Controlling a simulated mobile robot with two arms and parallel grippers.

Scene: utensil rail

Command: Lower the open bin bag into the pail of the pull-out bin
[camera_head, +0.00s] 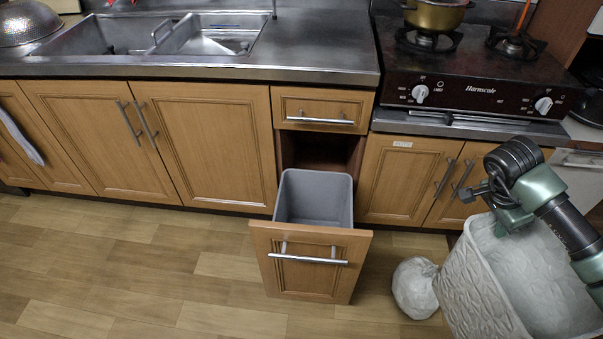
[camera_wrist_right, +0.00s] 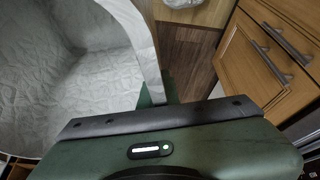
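The pull-out bin (camera_head: 310,275) stands open below the drawer, with a wooden front and a bar handle. Its grey pail (camera_head: 315,190) is open at the top and looks empty. The open bin bag (camera_head: 490,295), whitish and crinkled with a wide mouth, is at the lower right, to the right of the pail and apart from it. My right gripper (camera_head: 503,222) is at the bag's upper left rim. In the right wrist view the rim of the bag (camera_wrist_right: 142,40) runs into the green fingers (camera_wrist_right: 158,92), which look closed on it. My left gripper is out of view.
A small whitish bundle (camera_head: 415,288) lies on the floor between the pull-out bin and the bag. Cabinets with bar handles (camera_head: 405,180) flank the bin, under a sink and a stove (camera_head: 470,85). The floor at the left is clear.

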